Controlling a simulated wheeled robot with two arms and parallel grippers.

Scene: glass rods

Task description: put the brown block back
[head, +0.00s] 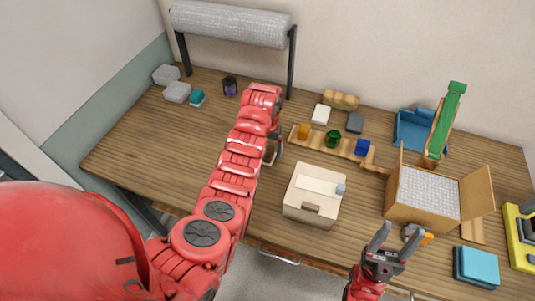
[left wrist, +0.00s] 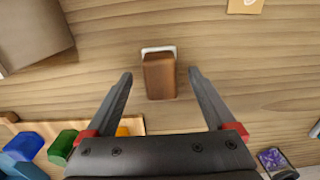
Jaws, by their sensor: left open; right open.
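The brown block (left wrist: 159,76) stands on the wooden table in the left wrist view, with a white outline showing around its far end. My left gripper (left wrist: 160,92) is open, with one finger to each side of the block and a gap on both sides. A wooden strip (head: 349,150) carries orange (head: 303,131), green (head: 333,139) and blue (head: 362,147) blocks. My right gripper (head: 405,233) is open and empty at the front edge.
A cream box (head: 314,196) stands right of my left arm. An open carton (head: 425,205) of packing stands further right, near a cyan box (head: 476,267). The left table area is mostly clear.

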